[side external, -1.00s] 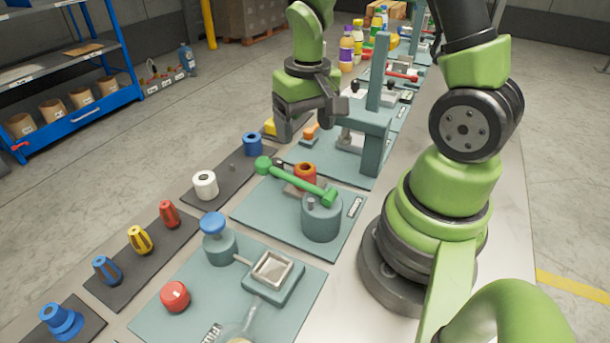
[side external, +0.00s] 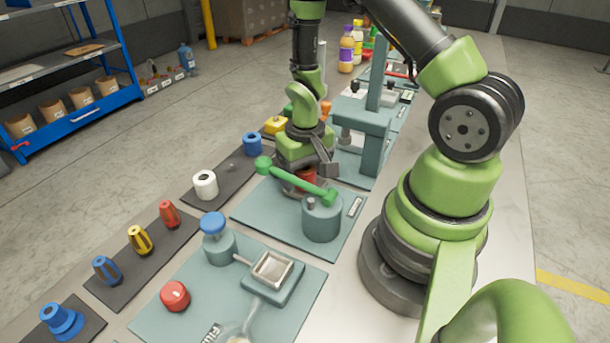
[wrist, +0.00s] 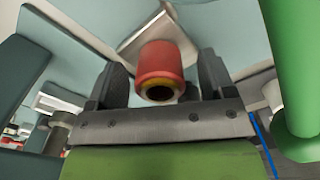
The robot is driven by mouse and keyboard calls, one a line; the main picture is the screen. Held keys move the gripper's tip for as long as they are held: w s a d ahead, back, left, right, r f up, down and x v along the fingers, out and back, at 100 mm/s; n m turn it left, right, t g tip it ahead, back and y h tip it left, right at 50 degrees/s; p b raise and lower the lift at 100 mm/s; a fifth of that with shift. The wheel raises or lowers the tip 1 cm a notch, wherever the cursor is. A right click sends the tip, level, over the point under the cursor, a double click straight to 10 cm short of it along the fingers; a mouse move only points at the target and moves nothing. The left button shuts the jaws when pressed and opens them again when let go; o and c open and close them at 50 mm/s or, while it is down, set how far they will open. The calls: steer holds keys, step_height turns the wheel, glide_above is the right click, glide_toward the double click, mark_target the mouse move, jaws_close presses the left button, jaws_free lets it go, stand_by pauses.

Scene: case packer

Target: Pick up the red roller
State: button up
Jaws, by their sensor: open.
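The red roller (wrist: 166,62) stands on a pale square base in the wrist view, its end with a yellow ring and dark hole facing the camera. My gripper (wrist: 165,85) is open, with one dark finger on each side of the roller. I cannot tell whether either finger touches it. In the side view the roller (side external: 306,179) shows only in part, below my gripper (side external: 308,172) and behind the green lever. The rest of it is hidden.
The green lever (side external: 297,180) on its grey post (side external: 321,217) passes close in front of my gripper; it also shows at right in the wrist view (wrist: 292,70). A grey press frame (side external: 374,130) stands just behind. A white roller (side external: 205,185) stands on the dark mat at left.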

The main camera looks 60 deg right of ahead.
steer(key=shift+f, duration=0.25)
steer(key=c, duration=1.1)
